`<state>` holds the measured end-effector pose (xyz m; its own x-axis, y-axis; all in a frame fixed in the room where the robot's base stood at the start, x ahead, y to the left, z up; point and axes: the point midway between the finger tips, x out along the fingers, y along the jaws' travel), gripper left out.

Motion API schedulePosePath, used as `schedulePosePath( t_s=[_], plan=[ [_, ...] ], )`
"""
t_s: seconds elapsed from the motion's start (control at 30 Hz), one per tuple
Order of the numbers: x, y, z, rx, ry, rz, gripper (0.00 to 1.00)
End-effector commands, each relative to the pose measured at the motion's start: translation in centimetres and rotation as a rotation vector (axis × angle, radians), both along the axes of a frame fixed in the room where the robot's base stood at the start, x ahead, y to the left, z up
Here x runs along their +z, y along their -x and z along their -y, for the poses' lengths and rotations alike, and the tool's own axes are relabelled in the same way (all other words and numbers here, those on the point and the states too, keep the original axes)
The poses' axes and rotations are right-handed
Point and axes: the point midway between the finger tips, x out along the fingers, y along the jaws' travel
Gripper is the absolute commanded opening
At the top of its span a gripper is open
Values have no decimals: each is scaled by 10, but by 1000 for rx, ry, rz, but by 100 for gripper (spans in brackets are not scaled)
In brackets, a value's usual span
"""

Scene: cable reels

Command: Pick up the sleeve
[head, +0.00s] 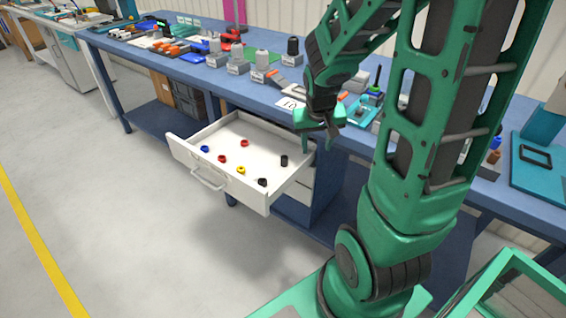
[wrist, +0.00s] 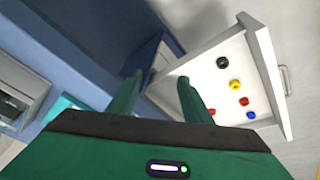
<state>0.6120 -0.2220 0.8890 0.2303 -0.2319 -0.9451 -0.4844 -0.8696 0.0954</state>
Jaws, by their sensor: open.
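A small upright black cylinder (head: 284,160), which looks like the sleeve, stands in the open white drawer (head: 182,152) near its right side. I cannot make it out in the wrist view; a finger may hide it. My gripper (head: 318,128) is open and empty, above and to the right of the drawer near the bench's front edge. In the wrist view its two green fingers (wrist: 159,78) are apart, and the right one overlaps the drawer.
The drawer also holds a black ring (head: 262,182), a yellow ring (head: 241,170), a blue ring (head: 205,149) and two red rings. The blue bench (head: 180,62) above carries spools and tools. Open floor (head: 110,210) lies left of the drawer.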

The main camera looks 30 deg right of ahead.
Motion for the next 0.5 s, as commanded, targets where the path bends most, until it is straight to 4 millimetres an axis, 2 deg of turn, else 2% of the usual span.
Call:
schedulePosePath(
  t_s=[0.03,0.2,0.33,0.5],
  plan=[
    [-15,-17,0,12,6,17,45],
    [-53,-69,-7,50,17,112,45],
    [-73,-96,-14,66,13,170,45],
    [-87,-113,-20,78,7,213,45]
  ],
)
